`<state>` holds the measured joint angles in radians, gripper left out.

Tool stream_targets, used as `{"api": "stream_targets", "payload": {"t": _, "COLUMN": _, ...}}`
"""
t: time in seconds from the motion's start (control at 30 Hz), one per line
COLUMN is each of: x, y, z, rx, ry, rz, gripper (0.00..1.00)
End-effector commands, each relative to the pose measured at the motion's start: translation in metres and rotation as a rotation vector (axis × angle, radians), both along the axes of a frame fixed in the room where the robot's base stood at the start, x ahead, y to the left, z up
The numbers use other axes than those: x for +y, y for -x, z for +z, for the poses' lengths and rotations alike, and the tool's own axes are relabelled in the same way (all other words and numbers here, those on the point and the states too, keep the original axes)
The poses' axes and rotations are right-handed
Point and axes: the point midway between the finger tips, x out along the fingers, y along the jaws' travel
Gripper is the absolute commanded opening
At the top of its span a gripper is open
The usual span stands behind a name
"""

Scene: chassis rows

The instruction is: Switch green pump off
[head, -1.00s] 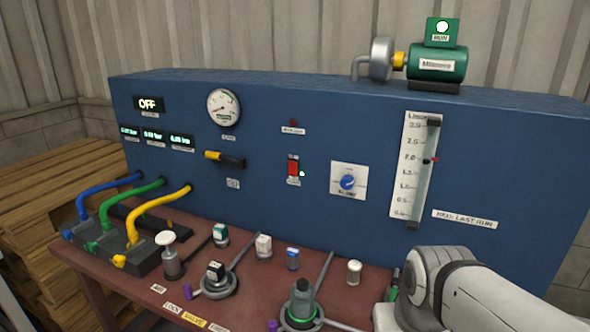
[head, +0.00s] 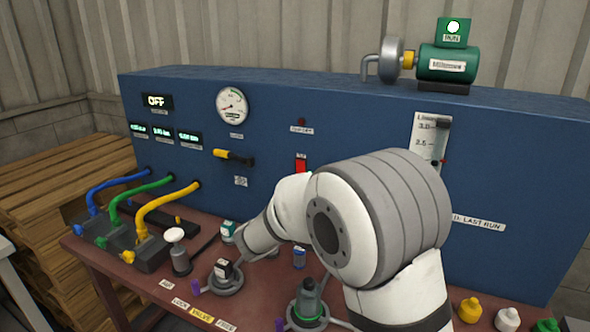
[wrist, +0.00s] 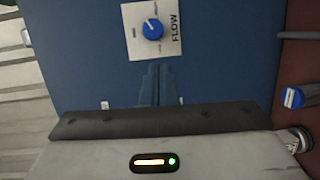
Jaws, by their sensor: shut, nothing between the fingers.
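The green pump (head: 447,65) stands on top of the blue panel at the right, with a lit green RUN box (head: 452,33) above it. In the head view my arm hides the gripper and the flow knob.
A yellow-handled lever (head: 232,157) sticks out of the panel (head: 150,95). Blue, green and yellow hoses (head: 165,205) run at the left. Several knobs and valves, including a green-ringed one (head: 308,305), stand on the red bench. Wooden pallets (head: 60,190) lie left.

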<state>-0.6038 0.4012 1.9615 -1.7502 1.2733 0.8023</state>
Motion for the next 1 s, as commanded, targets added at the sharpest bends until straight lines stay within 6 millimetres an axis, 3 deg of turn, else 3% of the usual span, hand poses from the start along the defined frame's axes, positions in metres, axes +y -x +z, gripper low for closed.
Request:
{"api": "stream_targets", "payload": {"t": 0.03, "x": 0.031, "y": -0.009, "z": -0.002, "rx": -0.042, "ry": 0.032, "rz": 0.071, "gripper": 0.00}}
{"api": "stream_targets", "payload": {"t": 0.1, "x": 0.064, "y": -0.017, "z": -0.002, "rx": -0.100, "ry": 0.064, "rz": 0.154, "gripper": 0.00}}
{"api": "stream_targets", "payload": {"t": 0.2, "x": 0.096, "y": -0.022, "z": -0.002, "rx": -0.158, "ry": 0.087, "rz": 0.235, "gripper": 0.00}}
{"api": "stream_targets", "payload": {"t": 0.3, "x": 0.112, "y": -0.023, "z": -0.003, "rx": -0.184, "ry": 0.097, "rz": 0.276, "gripper": 0.00}}
{"api": "stream_targets", "payload": {"t": 0.73, "x": 0.112, "y": -0.027, "z": -0.001, "rx": -0.189, "ry": 0.098, "rz": 0.281, "gripper": 0.00}}
{"api": "stream_targets", "payload": {"t": 1.0, "x": 0.097, "y": -0.067, "z": 0.006, "rx": -0.187, "ry": 0.099, "rz": 0.279, "gripper": 0.00}}
